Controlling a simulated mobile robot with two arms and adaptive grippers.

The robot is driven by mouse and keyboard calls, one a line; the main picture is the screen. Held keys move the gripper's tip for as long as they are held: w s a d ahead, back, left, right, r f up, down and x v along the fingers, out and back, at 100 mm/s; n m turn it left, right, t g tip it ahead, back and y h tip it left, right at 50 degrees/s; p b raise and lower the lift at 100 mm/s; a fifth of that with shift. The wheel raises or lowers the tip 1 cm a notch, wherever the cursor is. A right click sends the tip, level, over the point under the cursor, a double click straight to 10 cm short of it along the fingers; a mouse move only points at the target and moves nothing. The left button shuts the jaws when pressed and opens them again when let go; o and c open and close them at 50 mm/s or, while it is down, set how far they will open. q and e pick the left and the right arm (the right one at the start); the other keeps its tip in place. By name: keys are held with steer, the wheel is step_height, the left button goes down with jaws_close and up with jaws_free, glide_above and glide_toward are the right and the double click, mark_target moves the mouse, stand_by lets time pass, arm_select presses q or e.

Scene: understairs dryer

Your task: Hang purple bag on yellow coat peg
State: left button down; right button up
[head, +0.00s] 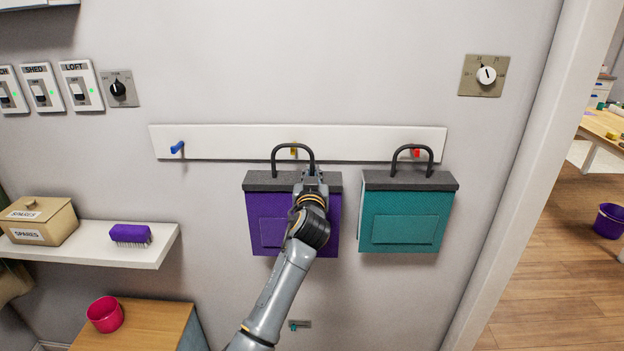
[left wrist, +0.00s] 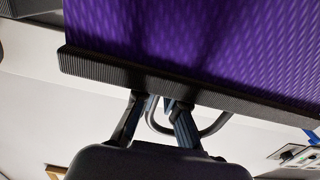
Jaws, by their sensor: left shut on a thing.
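The purple bag (head: 262,215) hangs upright against the wall below the yellow peg (head: 294,151), with its dark top band level. The bag's dark handle loop frames the yellow peg; I cannot tell whether the loop rests on the peg or is only in front of it. My left gripper (head: 311,176) is shut on the bag at its top band near the handle, and its arm hides part of the bag's front. In the left wrist view the purple bag (left wrist: 200,45) fills the upper part, with the handle loop behind the fingers (left wrist: 157,108). My right gripper is not in view.
A white peg board (head: 228,142) carries a blue peg (head: 177,147) at left and a red peg (head: 416,153) at right, where a teal bag (head: 380,210) hangs. A shelf (head: 150,256) with a box and purple brush is left. A doorway opens at right.

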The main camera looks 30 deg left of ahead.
arm_select(q)
steer(key=shift+b+x, duration=0.4)
steer(key=shift+x, duration=0.9)
steer(key=shift+w+a+f+b, duration=0.3)
steer(key=shift+w+f+b, duration=0.25)
steer(key=shift+b, duration=0.4)
